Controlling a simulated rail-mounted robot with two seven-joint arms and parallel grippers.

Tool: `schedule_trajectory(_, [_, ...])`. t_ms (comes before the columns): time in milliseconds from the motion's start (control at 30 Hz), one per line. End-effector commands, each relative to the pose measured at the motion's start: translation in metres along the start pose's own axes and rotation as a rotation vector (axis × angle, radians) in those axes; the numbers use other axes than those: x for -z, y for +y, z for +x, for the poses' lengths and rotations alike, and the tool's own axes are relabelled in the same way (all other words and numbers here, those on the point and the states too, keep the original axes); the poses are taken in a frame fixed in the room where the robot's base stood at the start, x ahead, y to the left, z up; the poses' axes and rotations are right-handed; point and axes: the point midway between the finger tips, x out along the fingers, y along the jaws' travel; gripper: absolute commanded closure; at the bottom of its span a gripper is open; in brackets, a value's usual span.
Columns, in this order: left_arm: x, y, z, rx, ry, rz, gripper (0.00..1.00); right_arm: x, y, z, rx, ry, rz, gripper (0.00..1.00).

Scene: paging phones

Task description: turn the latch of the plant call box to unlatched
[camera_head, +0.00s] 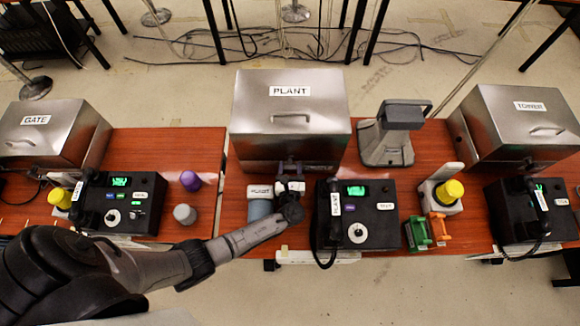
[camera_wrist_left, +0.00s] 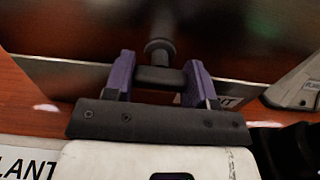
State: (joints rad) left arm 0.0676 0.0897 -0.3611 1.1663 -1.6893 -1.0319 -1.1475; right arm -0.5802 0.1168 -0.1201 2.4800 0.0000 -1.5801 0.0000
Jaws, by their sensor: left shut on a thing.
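The plant call box (camera_head: 291,112) is a brushed steel box with a PLANT label and a lid handle, and its lid is down. My left gripper (camera_head: 290,170) is at the lower front face of this box. In the left wrist view its purple fingers (camera_wrist_left: 159,80) are shut on the latch (camera_wrist_left: 160,51), a dark round post with a dark bar that lies across between the fingers. The steel front face (camera_wrist_left: 70,75) is right behind the latch. In the head view my gripper hides the latch. My right gripper is not in view.
A grey device (camera_head: 388,145) is right of the box. The gate box (camera_head: 45,130) and tower box (camera_head: 525,120) stand on either side.

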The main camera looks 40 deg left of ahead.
Motion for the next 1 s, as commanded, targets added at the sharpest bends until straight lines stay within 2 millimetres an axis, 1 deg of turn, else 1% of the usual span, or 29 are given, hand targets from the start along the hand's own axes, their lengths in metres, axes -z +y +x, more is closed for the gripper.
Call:
schedule_trajectory(333, [0.0, 0.0, 0.0, 0.001, -0.001, 0.006, 0.73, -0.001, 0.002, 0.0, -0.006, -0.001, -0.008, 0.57])
schedule_trajectory(367, [0.0, 0.0, 0.0, 0.001, -0.001, 0.006, 0.47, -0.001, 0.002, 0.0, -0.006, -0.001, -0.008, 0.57])
schedule_trajectory(600, [0.0, 0.0, 0.0, 0.0, -0.001, 0.004, 0.24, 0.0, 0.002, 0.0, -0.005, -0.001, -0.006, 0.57])
schedule_trajectory(867, [0.0, 0.0, -0.001, 0.0, 0.0, 0.004, 0.23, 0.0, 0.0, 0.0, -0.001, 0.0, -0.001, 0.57])
schedule_trajectory(1000, [0.001, 0.0, -0.012, 0.001, 0.001, 0.003, 0.23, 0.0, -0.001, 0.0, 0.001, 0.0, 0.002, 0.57])
